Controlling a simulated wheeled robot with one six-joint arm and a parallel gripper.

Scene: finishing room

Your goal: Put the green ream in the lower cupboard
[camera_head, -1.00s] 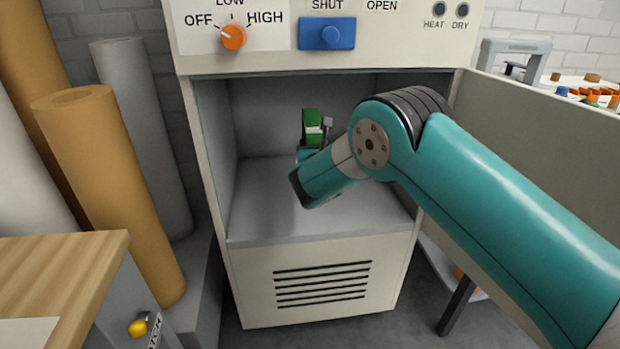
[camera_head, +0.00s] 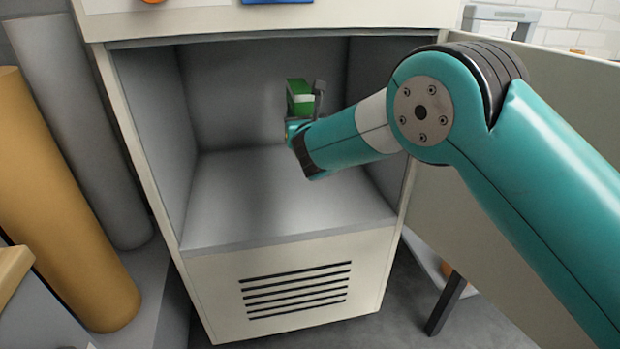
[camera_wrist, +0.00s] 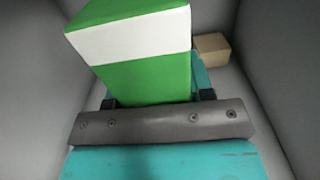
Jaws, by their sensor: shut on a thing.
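The green ream (camera_head: 301,101), with a white band, is held in my gripper (camera_head: 306,103) inside the open cupboard (camera_head: 290,205) below the control panel. In the head view it appears above the cupboard floor, toward the back, small and partly hidden by the gripper. In the wrist view the ream (camera_wrist: 145,82) fills the upper middle, between the dark fingers of my gripper (camera_wrist: 157,99). The gripper is shut on it. I cannot tell exactly how high its underside is.
A small tan block (camera_wrist: 212,48) shows beyond the ream in the wrist view. The cupboard door (camera_head: 490,210) stands open at the right. Rolls, one tan (camera_head: 60,210) and one grey (camera_head: 85,130), stand at the left. The cupboard floor's front looks clear.

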